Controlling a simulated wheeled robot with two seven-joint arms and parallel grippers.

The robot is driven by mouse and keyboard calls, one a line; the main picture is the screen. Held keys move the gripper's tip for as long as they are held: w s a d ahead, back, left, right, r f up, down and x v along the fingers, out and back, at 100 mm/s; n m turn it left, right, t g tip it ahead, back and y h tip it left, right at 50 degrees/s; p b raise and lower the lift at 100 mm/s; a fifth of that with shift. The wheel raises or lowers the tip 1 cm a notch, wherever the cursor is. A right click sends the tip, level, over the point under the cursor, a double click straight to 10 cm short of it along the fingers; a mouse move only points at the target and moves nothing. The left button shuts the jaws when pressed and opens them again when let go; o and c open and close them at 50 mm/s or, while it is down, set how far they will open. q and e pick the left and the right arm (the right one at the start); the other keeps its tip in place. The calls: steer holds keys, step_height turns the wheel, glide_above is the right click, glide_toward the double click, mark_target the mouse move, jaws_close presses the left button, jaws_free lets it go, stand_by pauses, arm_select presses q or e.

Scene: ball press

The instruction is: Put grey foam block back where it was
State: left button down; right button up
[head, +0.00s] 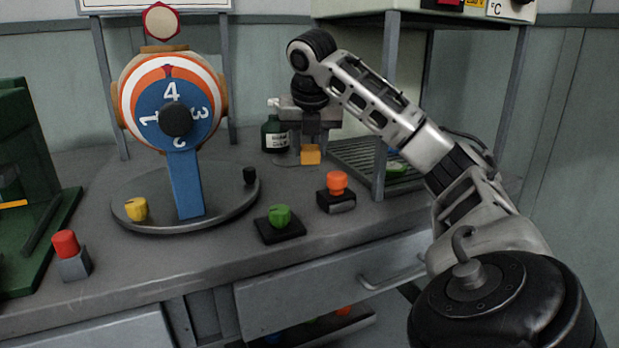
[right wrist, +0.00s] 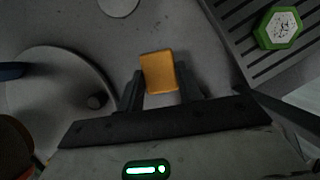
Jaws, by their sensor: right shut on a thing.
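My right gripper (head: 310,146) is at the back of the bench, pointing down. It is shut on an orange block (head: 311,155). In the right wrist view the orange block (right wrist: 159,72) sits between the two dark fingers. No grey foam block can be made out in either view. The left gripper is not in view.
A numbered dial (head: 147,103) stands on a round grey plate (head: 207,217), left of the gripper. A dark green bottle (head: 273,134) stands close beside the gripper. Orange (head: 337,183), green (head: 279,216) and red (head: 65,244) knobs stand in front. A slatted rack (head: 362,160) is at right.

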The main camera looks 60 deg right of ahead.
steer(key=shift+w+d+f, duration=0.25)
steer(key=shift+d+f, duration=0.05)
steer(key=shift+f, duration=0.15)
steer(key=shift+w+d+f, duration=0.2)
steer(key=shift+d+f, duration=0.1)
steer(key=shift+f, duration=0.15)
steer(key=f+b, duration=0.1)
steer(key=f, duration=0.1)
steer(key=f+b, duration=0.1)
steer(key=shift+w+d+f+b, duration=0.15)
steer(key=shift+d+f+b, duration=0.1)
steer(key=shift+f+b, duration=0.1)
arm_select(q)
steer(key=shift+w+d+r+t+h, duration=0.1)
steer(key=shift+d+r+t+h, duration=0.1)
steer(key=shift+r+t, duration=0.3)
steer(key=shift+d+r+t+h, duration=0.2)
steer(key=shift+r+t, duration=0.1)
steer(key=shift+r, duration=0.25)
arm_select(e)
steer(key=shift+r, duration=0.1)
steer(key=shift+f, duration=0.2)
steer(key=o, duration=0.9)
steer(key=shift+r, duration=0.15)
